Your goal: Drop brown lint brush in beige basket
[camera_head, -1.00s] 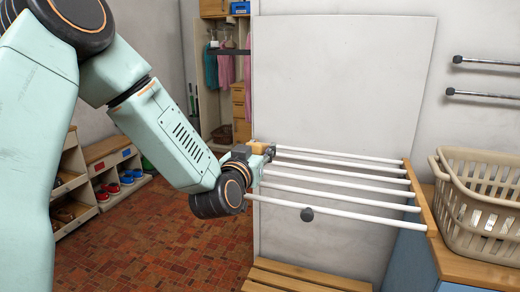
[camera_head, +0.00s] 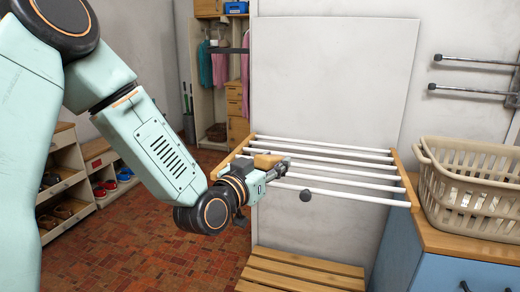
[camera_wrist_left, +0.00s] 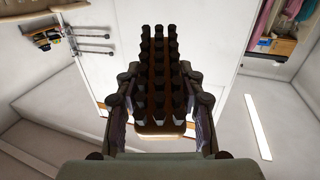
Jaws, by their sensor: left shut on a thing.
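My left gripper (camera_head: 282,167) is shut on the brown lint brush (camera_head: 266,161), which shows as a small tan-brown piece at the gripper in the head view. In the left wrist view the brush (camera_wrist_left: 159,88) lies between the two fingers, with rows of dark bristles facing the camera. In the head view the gripper overlaps the white drying rack. The beige basket (camera_head: 470,185) is a slatted plastic one at the right edge, well to the right of the gripper. Its right side is cut off. My right gripper is not in view.
The drying rack (camera_head: 345,190) has white rods in a wooden frame. A dark round knob (camera_head: 305,195) shows by its front rod. The basket stands on a wooden top (camera_head: 440,238) over a blue cabinet (camera_head: 445,275). A slatted wooden bench (camera_head: 300,270) is below the rack.

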